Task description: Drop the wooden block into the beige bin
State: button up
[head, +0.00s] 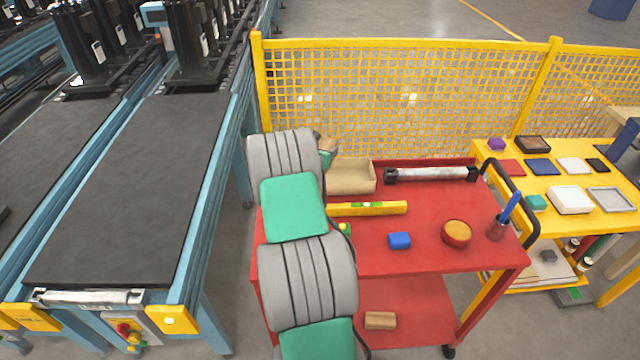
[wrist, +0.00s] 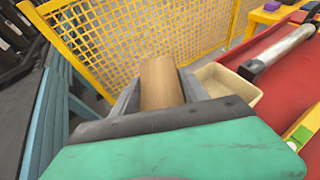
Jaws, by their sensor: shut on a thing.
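The wooden block (wrist: 160,84) is a light brown piece held between the two fingers of my gripper (wrist: 158,92) in the wrist view. My gripper is shut on it. In the head view a small part of the block (head: 327,145) shows beyond my arm, and most of my gripper is hidden behind my arm. The beige bin (head: 352,178) stands at the back left of the red cart's top. In the wrist view the bin (wrist: 236,90) is just right of the block, with part of it hidden behind my gripper. The block appears higher than the bin's rim.
The red cart top (head: 440,210) holds a yellow level (head: 370,208), a blue block (head: 399,240), a round bowl (head: 456,233) and a grey cylinder (head: 432,174). A yellow mesh fence (head: 400,90) stands behind. A conveyor (head: 130,190) is left. Another wooden piece (head: 380,320) lies on the lower shelf.

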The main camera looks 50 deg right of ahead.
jog(key=shift+r, duration=0.1)
jog(key=o, duration=1.7)
jog(key=shift+c, duration=0.2)
jog(key=shift+a, duration=0.15)
jog(key=b+v, duration=0.1)
jog(key=v, duration=0.6)
jog(key=shift+a, duration=0.25)
jog(key=shift+s+r, duration=0.1)
